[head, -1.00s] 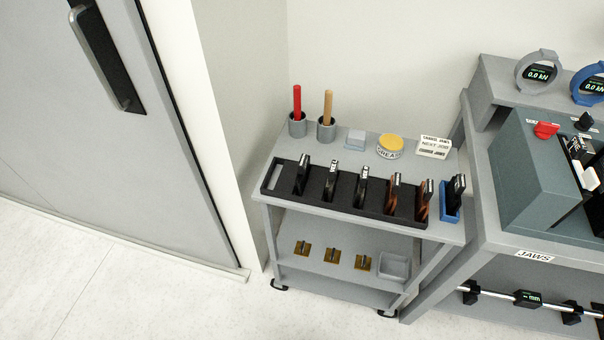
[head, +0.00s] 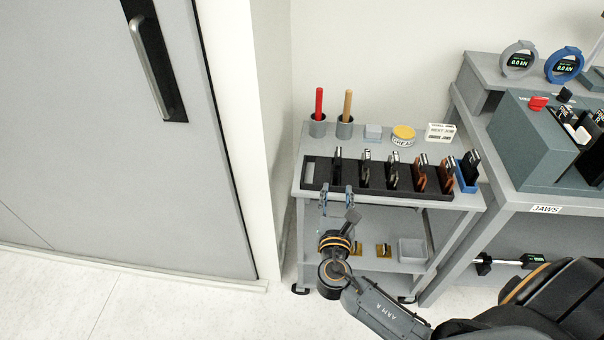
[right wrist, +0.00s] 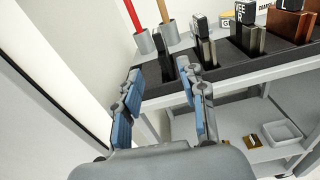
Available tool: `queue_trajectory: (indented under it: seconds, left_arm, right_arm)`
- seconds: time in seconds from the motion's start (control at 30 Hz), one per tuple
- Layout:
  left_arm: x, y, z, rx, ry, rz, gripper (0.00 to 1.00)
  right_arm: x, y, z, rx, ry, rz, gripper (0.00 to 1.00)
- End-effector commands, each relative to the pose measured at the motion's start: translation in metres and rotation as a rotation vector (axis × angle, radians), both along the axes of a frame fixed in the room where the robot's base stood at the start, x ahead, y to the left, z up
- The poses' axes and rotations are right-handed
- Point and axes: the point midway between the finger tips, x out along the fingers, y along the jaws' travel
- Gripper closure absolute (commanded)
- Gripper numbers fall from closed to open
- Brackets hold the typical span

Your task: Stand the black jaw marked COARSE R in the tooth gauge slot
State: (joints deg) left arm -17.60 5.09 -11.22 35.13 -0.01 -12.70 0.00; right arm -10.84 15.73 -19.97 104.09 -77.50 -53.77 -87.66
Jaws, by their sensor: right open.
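Several dark and brown jaws stand in a black rack on the grey cart. The leftmost black jaw (head: 337,164) lines up between the fingertips of my right gripper (head: 337,193). In the right wrist view, that jaw (right wrist: 161,48) stands beyond the open, empty fingers (right wrist: 162,78), apart from them. I cannot read COARSE R on any jaw. A blue holder (head: 466,184) at the cart's right end has a black jaw (head: 472,163) standing in it; I cannot tell whether it is the tooth gauge. My left gripper is not visible.
The black rack (head: 309,173) fills the cart's front edge. Behind it are red and tan handles in cups (head: 318,127), a yellow-topped tin (head: 403,135) and a sign (head: 440,132). A bench with a grey machine (head: 528,140) stands right; the door (head: 110,180) is left.

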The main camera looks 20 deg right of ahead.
Motion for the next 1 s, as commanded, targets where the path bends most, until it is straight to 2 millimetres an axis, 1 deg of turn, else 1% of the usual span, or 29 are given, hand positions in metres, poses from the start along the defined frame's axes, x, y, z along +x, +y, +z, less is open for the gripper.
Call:
queue_trajectory:
  seconds: [0.03, 0.13, 0.3, 0.4, 0.5, 0.77, 0.9, 1.0]
  left_arm:
    - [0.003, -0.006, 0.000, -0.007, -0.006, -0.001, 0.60]
    - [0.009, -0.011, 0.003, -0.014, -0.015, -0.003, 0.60]
    - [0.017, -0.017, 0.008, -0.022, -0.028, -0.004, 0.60]
    - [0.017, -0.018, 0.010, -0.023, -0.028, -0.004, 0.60]
    - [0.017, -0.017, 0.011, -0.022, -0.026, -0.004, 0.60]
    - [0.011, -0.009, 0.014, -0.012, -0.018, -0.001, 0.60]
    - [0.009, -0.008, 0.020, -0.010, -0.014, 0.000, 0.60]
    - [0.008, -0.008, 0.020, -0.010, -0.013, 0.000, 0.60]
  right_arm:
    - [0.001, -0.001, 0.011, -0.032, -0.012, -0.004, 0.58]
    - [0.007, -0.005, 0.020, -0.060, -0.021, -0.008, 0.58]
    - [0.035, -0.022, 0.021, -0.061, -0.020, -0.008, 0.58]
    - [0.052, -0.032, 0.021, -0.058, -0.021, -0.008, 0.58]
    - [0.064, -0.039, 0.019, -0.056, -0.019, -0.006, 0.58]
    - [0.081, -0.051, 0.020, -0.054, -0.019, -0.007, 0.58]
    - [0.099, -0.064, 0.021, -0.055, -0.018, -0.008, 0.58]
    - [0.110, -0.070, 0.019, -0.054, -0.019, -0.006, 0.58]
